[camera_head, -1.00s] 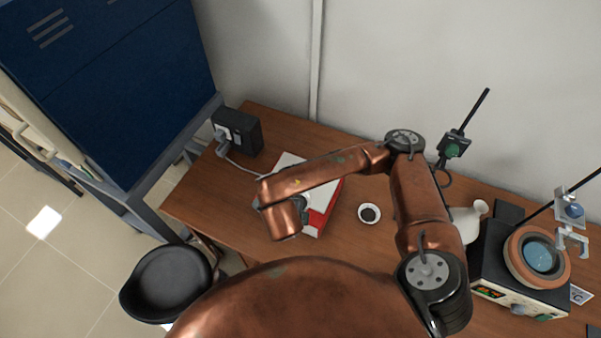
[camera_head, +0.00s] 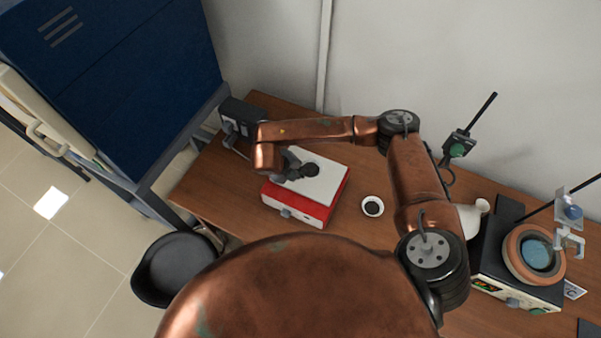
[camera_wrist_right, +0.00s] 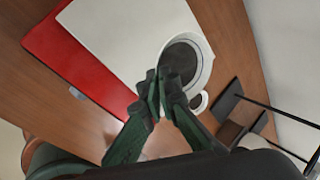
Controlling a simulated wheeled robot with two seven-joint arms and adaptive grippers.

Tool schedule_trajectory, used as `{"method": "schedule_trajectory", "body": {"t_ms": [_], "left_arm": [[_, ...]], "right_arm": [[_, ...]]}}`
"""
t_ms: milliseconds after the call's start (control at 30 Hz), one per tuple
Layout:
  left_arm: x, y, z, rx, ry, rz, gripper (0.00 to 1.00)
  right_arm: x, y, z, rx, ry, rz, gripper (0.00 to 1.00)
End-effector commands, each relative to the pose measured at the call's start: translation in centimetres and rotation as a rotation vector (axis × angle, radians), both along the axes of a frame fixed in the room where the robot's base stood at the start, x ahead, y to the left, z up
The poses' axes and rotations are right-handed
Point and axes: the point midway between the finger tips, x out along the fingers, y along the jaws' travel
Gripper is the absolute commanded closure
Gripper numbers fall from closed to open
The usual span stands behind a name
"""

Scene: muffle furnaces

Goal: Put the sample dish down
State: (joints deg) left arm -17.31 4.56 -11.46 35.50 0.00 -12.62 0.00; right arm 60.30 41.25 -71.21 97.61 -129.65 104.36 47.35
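My right gripper (camera_head: 296,168) is at the dish, over the white top of a red box (camera_head: 297,207). In the right wrist view, the fingertips of my right gripper (camera_wrist_right: 160,88) are close together on the dish's near rim. I cannot tell whether the dish touches the white top. My left gripper is not in view.
A second small white dish with dark contents (camera_head: 372,206) stands on the wooden table (camera_head: 345,238), right of the red box. A black device (camera_head: 240,118) is at the back left. A heater with a round bowl (camera_head: 515,290) and a stand are at the right.

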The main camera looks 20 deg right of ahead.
Motion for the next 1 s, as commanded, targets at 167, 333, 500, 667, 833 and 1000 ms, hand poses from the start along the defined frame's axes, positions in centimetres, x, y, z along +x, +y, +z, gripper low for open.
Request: {"method": "schedule_trajectory", "body": {"t_ms": [167, 333, 500, 667, 833, 1000], "left_arm": [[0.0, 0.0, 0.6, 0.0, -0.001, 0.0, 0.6], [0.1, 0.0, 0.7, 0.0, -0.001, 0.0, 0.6], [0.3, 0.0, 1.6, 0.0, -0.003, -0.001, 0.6], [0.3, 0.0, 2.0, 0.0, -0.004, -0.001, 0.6], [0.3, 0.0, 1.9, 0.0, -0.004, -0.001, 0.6], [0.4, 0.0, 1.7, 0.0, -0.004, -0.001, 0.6]], "right_arm": [[2.0, -0.7, -2.6, 0.0, 0.002, -0.003, 1.0], [2.8, -0.8, -3.6, 0.001, 0.0, -0.001, 1.0], [3.0, -1.0, -5.6, 0.0, 0.003, -0.001, 1.0], [3.2, -1.0, -7.0, 0.0, 0.0, -0.001, 1.0], [3.2, -1.0, -7.1, 0.0, 0.0, -0.001, 1.0], [3.2, -1.0, -7.4, 0.0, 0.0, -0.001, 0.97]]}}
